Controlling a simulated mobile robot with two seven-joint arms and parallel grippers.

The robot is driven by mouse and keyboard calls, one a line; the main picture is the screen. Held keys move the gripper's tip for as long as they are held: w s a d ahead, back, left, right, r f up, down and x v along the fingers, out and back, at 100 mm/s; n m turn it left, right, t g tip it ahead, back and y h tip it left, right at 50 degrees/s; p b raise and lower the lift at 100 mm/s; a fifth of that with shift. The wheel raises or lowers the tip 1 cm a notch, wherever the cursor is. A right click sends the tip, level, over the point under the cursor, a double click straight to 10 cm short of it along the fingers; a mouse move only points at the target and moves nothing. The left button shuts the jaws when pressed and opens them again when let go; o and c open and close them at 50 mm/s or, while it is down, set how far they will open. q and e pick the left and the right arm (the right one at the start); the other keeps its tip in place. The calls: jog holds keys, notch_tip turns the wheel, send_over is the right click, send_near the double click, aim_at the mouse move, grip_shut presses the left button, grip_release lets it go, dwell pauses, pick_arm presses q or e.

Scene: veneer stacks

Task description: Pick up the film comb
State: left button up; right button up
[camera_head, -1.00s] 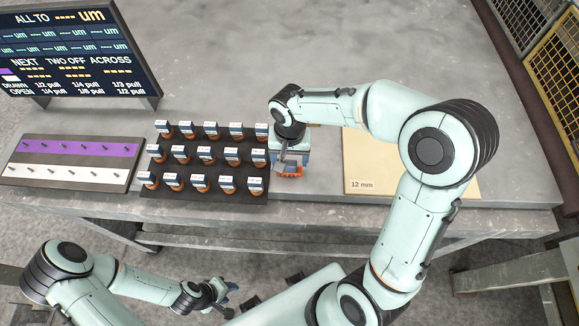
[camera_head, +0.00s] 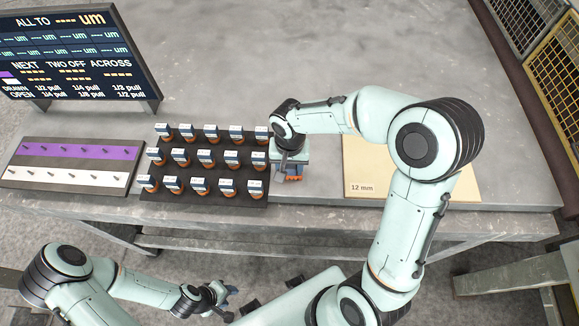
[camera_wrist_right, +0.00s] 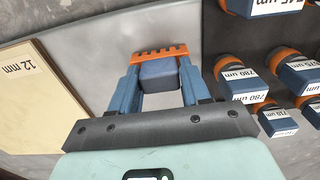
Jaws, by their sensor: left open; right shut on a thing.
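The film comb (camera_wrist_right: 160,53) shows in the right wrist view as an orange toothed strip with a dark blue block behind it. My right gripper (camera_wrist_right: 160,78) is shut on its blue block, one blue finger on each side. In the head view the orange comb (camera_head: 290,179) shows below my right gripper (camera_head: 290,168), just right of the dark rack; the wrist hides part of it. Whether it touches the table is hard to tell. My left gripper (camera_head: 226,294) is open and empty, low in front of the table.
The dark rack (camera_head: 210,146) holds rows of labelled blue-and-orange pieces close to the right gripper. A board with purple and white strips (camera_head: 72,184) lies at left, below a display screen (camera_head: 75,50). A pale "12 mm" board (camera_head: 375,178) lies at right. The table behind is clear.

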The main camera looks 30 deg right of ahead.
aim_at(289, 166)
pick_arm(q)
jog(key=w+r+p, duration=0.2)
jog(key=shift+w+r, duration=0.25)
jog(key=shift+r, duration=0.1)
pick_arm(e)
notch_tip(289, 166, up, 20)
